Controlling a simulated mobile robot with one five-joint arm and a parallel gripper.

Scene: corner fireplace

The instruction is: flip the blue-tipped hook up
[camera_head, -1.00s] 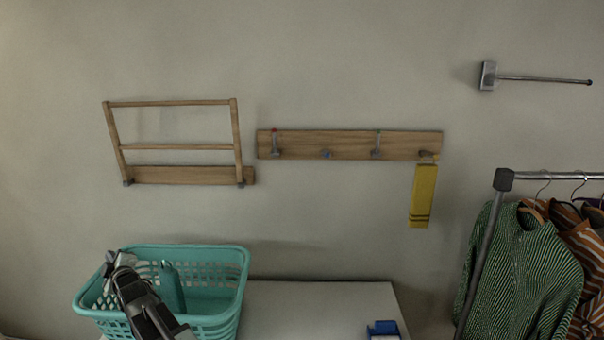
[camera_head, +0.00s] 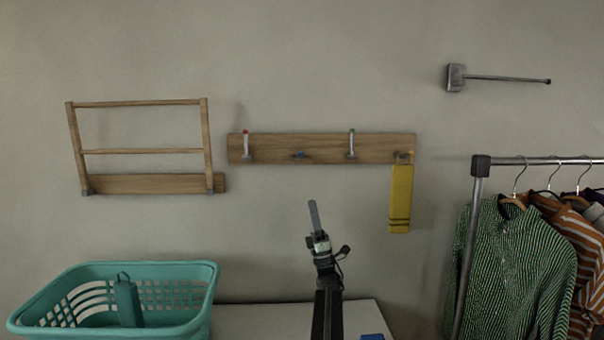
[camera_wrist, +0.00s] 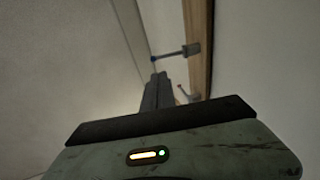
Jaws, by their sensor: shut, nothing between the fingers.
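The blue-tipped hook (camera_head: 300,155) is on the wooden hook rail (camera_head: 325,150) on the wall, second from the left. It sticks out from the rail, and its blue tip faces out. In the wrist view the blue-tipped hook (camera_wrist: 172,54) shows side-on, just beyond my fingertips. My gripper (camera_head: 312,203) is shut and empty, pointing up, below the rail and slightly right of the blue hook. It also shows in the wrist view (camera_wrist: 157,78), apart from the hook in the picture.
The red-tipped hook (camera_head: 246,145) and green-tipped hook (camera_head: 351,145) stand upright. A yellow cloth (camera_head: 400,198) hangs from the rightmost hook. A folding wooden rack (camera_head: 150,183) is left, a teal basket (camera_head: 190,318) low left, and a clothes rail (camera_head: 545,160) right.

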